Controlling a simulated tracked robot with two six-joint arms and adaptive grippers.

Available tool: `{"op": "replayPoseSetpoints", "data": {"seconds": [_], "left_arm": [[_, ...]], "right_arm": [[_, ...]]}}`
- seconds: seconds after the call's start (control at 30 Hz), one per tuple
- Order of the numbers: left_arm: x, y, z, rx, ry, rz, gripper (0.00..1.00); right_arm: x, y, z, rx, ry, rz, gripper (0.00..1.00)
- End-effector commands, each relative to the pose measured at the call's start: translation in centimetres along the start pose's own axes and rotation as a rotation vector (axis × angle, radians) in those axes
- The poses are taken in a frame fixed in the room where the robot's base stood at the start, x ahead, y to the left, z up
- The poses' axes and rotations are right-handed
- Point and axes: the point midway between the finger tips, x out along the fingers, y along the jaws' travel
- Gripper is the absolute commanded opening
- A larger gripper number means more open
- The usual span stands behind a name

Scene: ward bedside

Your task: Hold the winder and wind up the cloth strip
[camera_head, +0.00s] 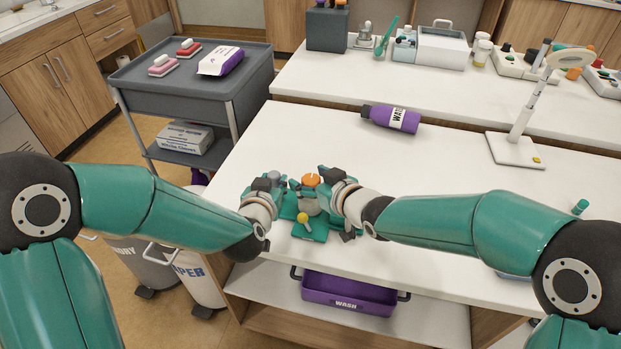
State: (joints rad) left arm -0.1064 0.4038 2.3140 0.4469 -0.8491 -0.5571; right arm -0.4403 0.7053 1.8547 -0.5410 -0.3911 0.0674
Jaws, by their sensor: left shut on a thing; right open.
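The winder (311,228) stands on the white table near its front edge. It has a green base, a grey body, an orange top knob (311,180) and a yellow ball handle (303,217). My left gripper (284,203) comes in from the left and is shut on the winder's left side; its fingertips are partly hidden. My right gripper (328,197) is open, close against the winder's right side by the orange knob. I cannot tell whether it touches. I cannot make out the cloth strip; it may be hidden among the grippers and winder.
A purple bottle (391,118) lies behind on the table (420,165). A lamp (515,147) stands at the right. A purple wash basin (348,292) is on the shelf below. A grey cart (150,92) stands at the back left. The tabletop between winder and bottle is clear.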

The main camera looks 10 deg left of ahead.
Motion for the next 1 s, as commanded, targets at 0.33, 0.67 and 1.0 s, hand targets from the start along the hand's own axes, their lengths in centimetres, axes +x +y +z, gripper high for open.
{"op": "replayPoseSetpoints", "data": {"seconds": [0.33,0.67,1.0], "left_arm": [[0.0,-0.02,-0.04,0.0,0.001,-0.001,0.0],[-0.01,-0.02,-0.03,0.0,0.001,-0.001,0.0],[-0.01,0.0,-0.01,0.0,0.0,0.0,0.0]], "right_arm": [[0.01,-0.01,0.02,0.0,-0.001,0.0,0.45],[0.0,0.0,0.02,0.001,0.0,0.001,0.06],[0.07,-0.2,-0.29,0.038,0.01,0.079,0.06]]}}
